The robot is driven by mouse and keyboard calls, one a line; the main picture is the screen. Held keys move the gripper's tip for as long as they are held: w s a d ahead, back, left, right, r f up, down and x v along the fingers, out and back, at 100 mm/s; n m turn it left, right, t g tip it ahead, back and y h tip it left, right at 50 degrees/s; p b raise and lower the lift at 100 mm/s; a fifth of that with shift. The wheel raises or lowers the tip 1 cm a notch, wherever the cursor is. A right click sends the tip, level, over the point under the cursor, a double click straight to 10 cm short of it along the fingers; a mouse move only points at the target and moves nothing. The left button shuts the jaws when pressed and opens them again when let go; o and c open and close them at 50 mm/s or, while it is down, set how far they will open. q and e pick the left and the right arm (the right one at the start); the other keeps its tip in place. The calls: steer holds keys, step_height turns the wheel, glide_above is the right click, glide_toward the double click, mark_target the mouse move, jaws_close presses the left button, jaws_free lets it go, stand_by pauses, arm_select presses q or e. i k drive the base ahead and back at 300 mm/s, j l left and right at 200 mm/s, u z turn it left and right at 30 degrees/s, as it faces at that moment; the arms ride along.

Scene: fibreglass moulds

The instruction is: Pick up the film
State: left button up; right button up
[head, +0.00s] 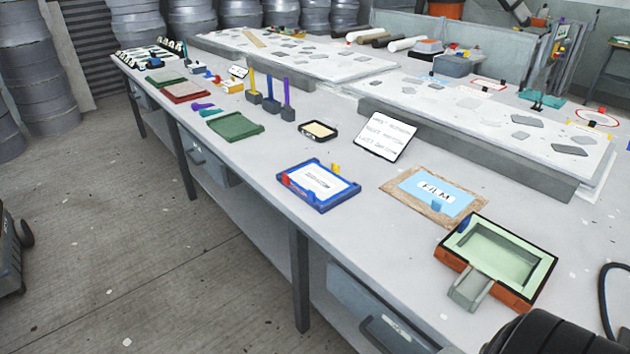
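The film (415,183) is a light blue sheet with "FILM" printed on a white label. It lies flat on a brown, wood-coloured board (462,218) on the bench, right of the middle of the head view. Neither of my grippers shows in the head view. A black rounded part at the bottom right corner looks like one of my arm links, but no fingers are visible.
An orange tray (512,290) with a pale green recess and a grey channel stands in front and right of the board. A blue-framed tray (320,205) lies left. A white text sign (385,136) leans behind. Bare bench (370,235) shows between them.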

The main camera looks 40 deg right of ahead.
mark_target(442, 197)
steer(key=z, duration=1.9)
